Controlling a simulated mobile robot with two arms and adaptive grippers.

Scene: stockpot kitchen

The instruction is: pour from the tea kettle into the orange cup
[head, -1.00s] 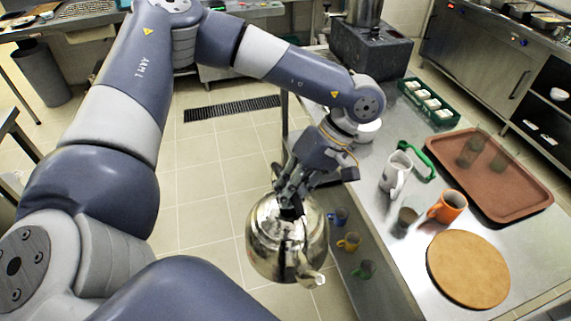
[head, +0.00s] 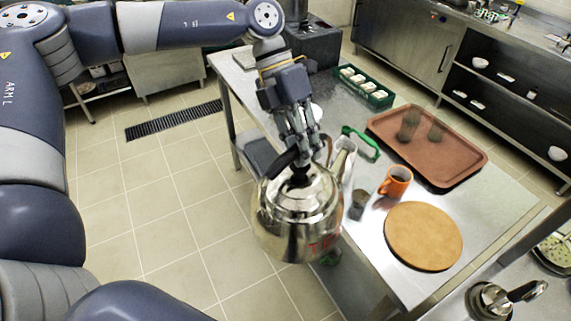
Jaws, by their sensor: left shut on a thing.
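The tea kettle (head: 297,217) is shiny metal with a dark handle. My left gripper (head: 300,160) is shut on its handle and holds it up in front of the steel table's near left edge. The kettle looks roughly upright, with its spout (head: 344,153) toward the upper right. The orange cup (head: 396,182) stands upright on the table, right of the kettle and apart from it. My right gripper is not in view.
A round cork-coloured board (head: 423,236) lies in front of the cup. A dark glass (head: 358,204) stands left of the cup. A brown tray (head: 455,163) with two glasses lies behind. A white pitcher (head: 346,166), partly hidden, a green-handled item (head: 362,143) and a green crate (head: 378,98) are farther back.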

